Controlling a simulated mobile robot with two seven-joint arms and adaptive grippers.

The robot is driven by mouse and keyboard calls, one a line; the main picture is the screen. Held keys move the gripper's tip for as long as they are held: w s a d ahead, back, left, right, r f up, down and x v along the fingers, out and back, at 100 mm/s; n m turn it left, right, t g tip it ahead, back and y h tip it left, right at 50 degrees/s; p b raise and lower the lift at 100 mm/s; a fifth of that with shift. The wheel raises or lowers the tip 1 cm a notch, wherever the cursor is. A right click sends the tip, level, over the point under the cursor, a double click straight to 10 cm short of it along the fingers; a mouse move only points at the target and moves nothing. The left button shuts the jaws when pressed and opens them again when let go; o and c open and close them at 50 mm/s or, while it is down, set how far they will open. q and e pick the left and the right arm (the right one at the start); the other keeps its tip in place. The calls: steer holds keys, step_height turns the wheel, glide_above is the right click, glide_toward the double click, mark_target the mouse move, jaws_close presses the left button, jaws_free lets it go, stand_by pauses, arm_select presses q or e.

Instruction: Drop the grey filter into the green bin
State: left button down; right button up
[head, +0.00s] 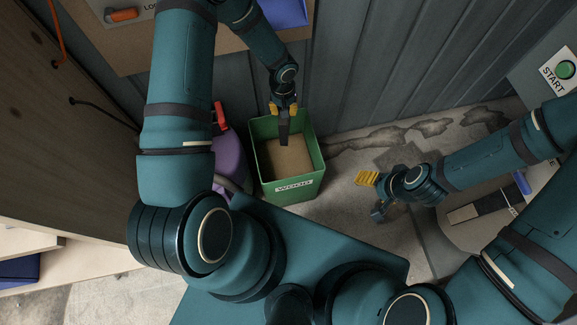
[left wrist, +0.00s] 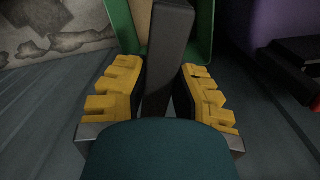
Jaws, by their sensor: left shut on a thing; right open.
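The grey filter (head: 284,133) is a dark, narrow block. My left gripper (head: 284,109) is shut on its upper end and holds it hanging down over the open top of the green bin (head: 305,187). The bin stands upright on the floor, has a white "WOOD" label and shows a brown inside. In the left wrist view the filter (left wrist: 168,55) sits between the yellow finger pads, with the green bin (left wrist: 200,35) beyond it. My right gripper (head: 373,196) is open and empty, to the right of the bin.
A purple container (head: 229,160) with a red cap stands close to the bin's left side. A corrugated wall (head: 400,60) rises behind the bin. A START button panel (head: 563,70) is at the upper right. Stained floor (head: 345,165) lies clear right of the bin.

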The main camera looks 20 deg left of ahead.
arm_select(q)
step_height(320, 180, down, 13)
steer(key=a+b, duration=0.2)
steer(key=b, duration=0.2)
steer(key=shift+w+f+n, duration=0.2)
steer(key=shift+n, duration=0.2)
steer(key=shift+a, duration=0.1)
steer(key=c, duration=0.8)
jaws_free()
step_height(320, 180, up, 12)
steer(key=shift+r, duration=0.1)
